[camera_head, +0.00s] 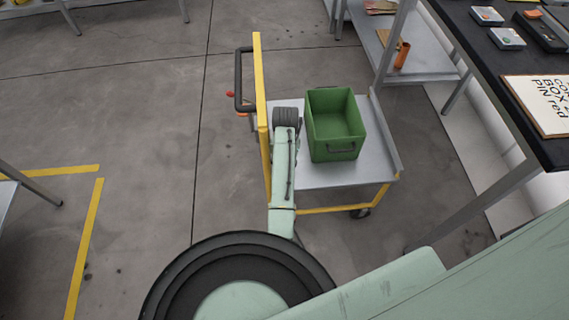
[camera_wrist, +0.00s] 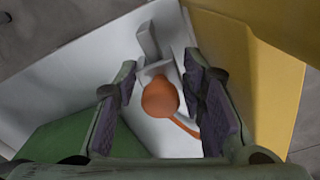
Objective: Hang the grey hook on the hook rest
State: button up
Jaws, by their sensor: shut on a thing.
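My gripper (camera_wrist: 158,76) points down over the cart, with a purple-padded finger on each side in the wrist view. A light grey angled piece (camera_wrist: 148,42), which looks like the grey hook, shows between the fingertips, and my gripper is shut on it. The exact contact is hard to see. A rounded orange part (camera_wrist: 160,98) with a thin tail overlaps it from below; I cannot tell whether the two are joined. In the head view my arm hides the hook and the fingertips. I cannot make out the hook rest.
A cart (camera_head: 325,174) with a grey deck stands below my arm. Its yellow upright (camera_head: 262,95) is close to my gripper. A green bin (camera_head: 335,125) sits on the deck to the right. A dark table (camera_head: 540,72) stands at right.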

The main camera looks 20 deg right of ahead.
jog(key=shift+f, duration=0.6)
dwell(0.8)
jog(key=o, duration=1.3)
jog(key=shift+w+a+r, duration=0.1)
jog(key=shift+r, duration=0.35)
notch_tip(320, 180, up, 6)
jog(key=shift+f, duration=0.25)
jog(key=shift+r, duration=0.5)
jog(key=shift+s+d, duration=0.2)
